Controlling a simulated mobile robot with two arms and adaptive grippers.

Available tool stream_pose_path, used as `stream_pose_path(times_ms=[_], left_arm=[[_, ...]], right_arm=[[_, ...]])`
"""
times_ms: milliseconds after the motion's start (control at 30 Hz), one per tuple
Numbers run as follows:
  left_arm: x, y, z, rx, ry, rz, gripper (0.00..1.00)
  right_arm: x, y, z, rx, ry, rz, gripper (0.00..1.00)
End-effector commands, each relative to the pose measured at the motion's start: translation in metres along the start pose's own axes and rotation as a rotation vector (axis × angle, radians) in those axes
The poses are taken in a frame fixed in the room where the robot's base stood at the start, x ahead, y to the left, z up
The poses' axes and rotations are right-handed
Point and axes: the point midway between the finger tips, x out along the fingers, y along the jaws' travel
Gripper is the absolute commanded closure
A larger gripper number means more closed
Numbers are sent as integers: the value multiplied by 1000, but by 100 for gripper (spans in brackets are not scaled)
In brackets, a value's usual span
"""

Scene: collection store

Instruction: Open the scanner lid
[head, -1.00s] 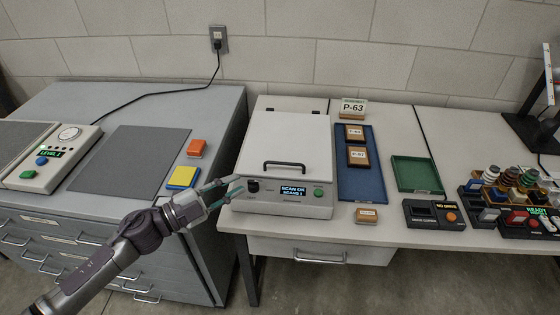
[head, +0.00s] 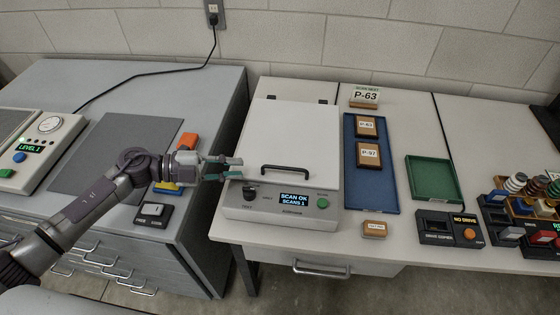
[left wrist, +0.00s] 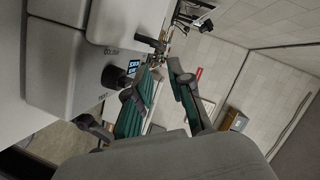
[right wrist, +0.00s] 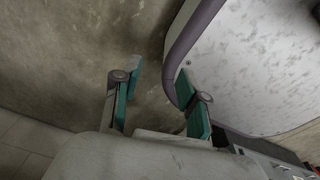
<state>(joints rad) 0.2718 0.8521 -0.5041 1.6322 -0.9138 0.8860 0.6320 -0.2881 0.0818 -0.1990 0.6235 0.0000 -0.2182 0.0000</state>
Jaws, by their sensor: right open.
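The scanner (head: 268,228) stands on the white table, with a dark knob, a green button and a display reading SCAN OK. Its light lid (head: 292,125) lies shut, with a black bar handle (head: 285,172) near its front edge. My left gripper (head: 236,168) is open and empty by the lid's left front edge, left of the handle and apart from it. In the left wrist view the open fingers (left wrist: 162,100) are close to the scanner body (left wrist: 68,65) and its knob. My right gripper (right wrist: 160,95) shows only in the right wrist view, open and empty over the floor.
Right of the scanner lie a blue tray (head: 376,192) with labelled blocks, a green tray (head: 432,178) and a drive copier (head: 447,228). A small tan block (head: 374,229) lies in front. The grey cabinet (head: 205,95) on the left holds coloured blocks and a device.

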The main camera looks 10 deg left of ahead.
Motion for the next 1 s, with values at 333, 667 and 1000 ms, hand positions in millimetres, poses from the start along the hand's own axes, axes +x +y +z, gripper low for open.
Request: stream_pose_path(times_ms=[333, 667, 1000], left_arm=[[75, -4, -2, -1, 3, -5, 79], [112, -1, 0, 0, 0, -2, 79], [115, -1, 0, 0, -1, -2, 83]], right_arm=[[-16, -5, 23, -1, -37, -6, 57], [-19, -4, 2, 0, -5, -6, 57], [-19, -5, 7, 0, -12, -7, 57]])
